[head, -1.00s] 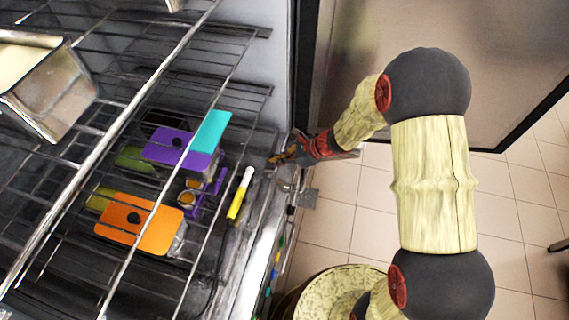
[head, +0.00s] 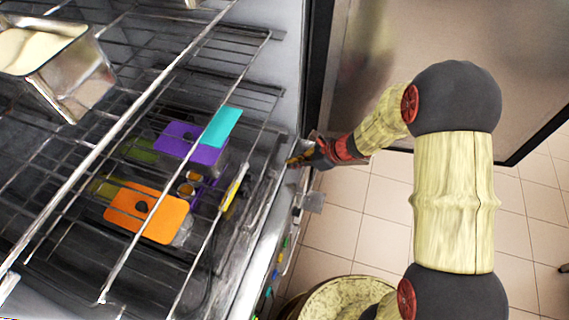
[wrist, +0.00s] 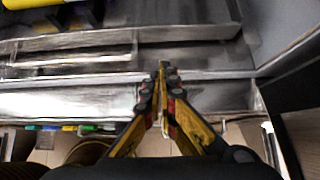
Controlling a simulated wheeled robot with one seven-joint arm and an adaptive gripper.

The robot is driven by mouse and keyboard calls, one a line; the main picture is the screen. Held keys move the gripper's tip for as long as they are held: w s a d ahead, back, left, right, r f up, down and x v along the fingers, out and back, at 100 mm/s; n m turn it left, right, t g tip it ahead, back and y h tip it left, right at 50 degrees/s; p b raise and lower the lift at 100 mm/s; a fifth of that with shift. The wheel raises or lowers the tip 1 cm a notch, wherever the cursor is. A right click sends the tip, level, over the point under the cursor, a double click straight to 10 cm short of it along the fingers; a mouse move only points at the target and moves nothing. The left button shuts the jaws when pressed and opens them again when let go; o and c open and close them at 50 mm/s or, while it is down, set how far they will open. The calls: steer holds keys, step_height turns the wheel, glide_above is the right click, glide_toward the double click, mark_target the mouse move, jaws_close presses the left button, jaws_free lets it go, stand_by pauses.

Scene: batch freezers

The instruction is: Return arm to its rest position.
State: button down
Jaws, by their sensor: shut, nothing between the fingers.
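My gripper (head: 303,158) is at the freezer's front edge in the head view, beside the open door and to the right of the wire racks. In the wrist view my gripper (wrist: 163,70) has its yellow and black fingers brought together at the tips, with nothing between them. It points in over the freezer's front sill. My arm (head: 453,200) reaches from the lower right, bent at a dark round joint, over the tiled floor.
Wire racks (head: 139,107) fill the freezer. Below them lie containers with an orange lid (head: 146,213), a purple lid (head: 190,143) and a teal lid (head: 222,127), and a yellow-white marker (head: 234,188). A metal pan (head: 72,75) sits upper left. The open door (head: 390,60) stands behind my arm.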

steer(key=p+v, duration=0.1)
steer(key=v, duration=0.7)
steer(key=shift+w+a+r, duration=0.1)
steer(key=shift+w, duration=0.05)
steer(key=s+d+r+n+g+h+b, duration=0.1)
steer(key=s+d+r+n+g+h, duration=0.15)
steer(key=s+n, duration=0.9)
steer(key=s+d+r+n+t+h+b, duration=0.2)
steer(key=s+d+r+n+h+b, duration=0.1)
steer(key=s+r+n, duration=0.2)
steer(key=s+d+r+n+t+h+b, duration=0.3)
steer(key=s+r, duration=0.4)
steer(key=r, duration=0.3)
steer(key=shift+d+n+b, duration=0.45)
steer(key=shift+d+n, duration=0.1)
steer(key=shift+n, duration=0.7)
steer(key=shift+r, duration=0.1)
